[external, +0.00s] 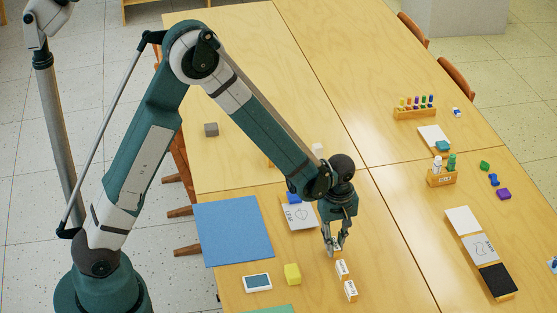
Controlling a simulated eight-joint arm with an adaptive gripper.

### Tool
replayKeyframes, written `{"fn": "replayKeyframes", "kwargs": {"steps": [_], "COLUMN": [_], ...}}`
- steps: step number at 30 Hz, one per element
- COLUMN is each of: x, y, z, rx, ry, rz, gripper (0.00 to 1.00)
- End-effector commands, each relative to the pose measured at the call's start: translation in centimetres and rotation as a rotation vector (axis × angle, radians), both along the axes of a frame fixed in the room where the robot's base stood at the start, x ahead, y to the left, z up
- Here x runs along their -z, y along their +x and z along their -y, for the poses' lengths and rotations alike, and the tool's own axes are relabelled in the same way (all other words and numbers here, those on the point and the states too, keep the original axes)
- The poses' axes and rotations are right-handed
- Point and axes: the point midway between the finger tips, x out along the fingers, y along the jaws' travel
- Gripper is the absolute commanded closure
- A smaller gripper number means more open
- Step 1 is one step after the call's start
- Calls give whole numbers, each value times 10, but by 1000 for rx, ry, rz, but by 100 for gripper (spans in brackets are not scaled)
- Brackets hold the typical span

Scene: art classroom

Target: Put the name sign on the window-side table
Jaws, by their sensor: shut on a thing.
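My gripper (336,247) points down low over the front part of the light wood tables and is shut on a small sign. Only a little of this name sign (337,253) shows between the fingers, and its text is too small to read. I cannot tell whether it touches the tabletop. Two similar small wooden signs with white labels, one nearer (342,269) and one at the front (350,291), stand in a row just in front of it. The wood tabletop (390,240) is split by dark seams into several joined tables. No window shows, so I cannot tell which is window-side.
Left of the gripper lie a blue mat (233,231), a drawing sheet (300,217), a yellow block (292,274) and a small framed panel (257,283). On the right are a bottle holder (442,178), a paint rack (415,112) and a black pad (497,280). The far tabletop is mostly clear.

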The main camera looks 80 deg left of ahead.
Motion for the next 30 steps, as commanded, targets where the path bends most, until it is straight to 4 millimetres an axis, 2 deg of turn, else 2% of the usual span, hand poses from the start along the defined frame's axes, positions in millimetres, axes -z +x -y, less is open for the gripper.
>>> {"fn": "replayKeyframes", "kwargs": {"steps": [4,18,19,22,30], "x": [11,16,15,15,14], "y": [0,0,0,0,0], "z": [0,0,0,0,0], "rx": [0,0,0,0,0], "ry": [0,0,0,0,0], "rz": [0,0,0,0,0], "gripper": [94,94,83,71,71]}}
